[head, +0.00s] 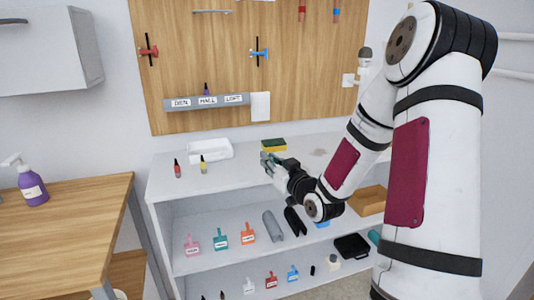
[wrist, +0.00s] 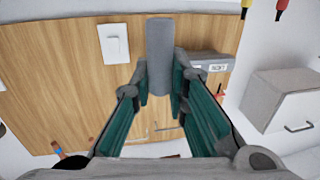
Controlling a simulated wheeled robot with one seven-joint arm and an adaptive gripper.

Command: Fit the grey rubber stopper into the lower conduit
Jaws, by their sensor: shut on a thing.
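My gripper (wrist: 160,92) is shut on a grey cylinder, which looks like the grey rubber stopper (wrist: 160,45); the cylinder stands out beyond the green-lined fingers. In the head view my gripper (head: 269,162) is above the white shelf unit's top, near its front edge, pointing left; the stopper cannot be made out there. Two pale pipes run along the right wall, an upper one (head: 515,37) and a lower one (head: 513,75), which may be the conduits. Their left ends are hidden behind my arm, and the gripper is well apart from them.
On the shelf top (head: 227,182) are a white tray (head: 209,150), two small bottles and a yellow-green sponge (head: 273,145). Lower shelves hold several small coloured items. A wooden board (head: 220,60) with hung tools is behind. A wooden table (head: 62,222) stands left.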

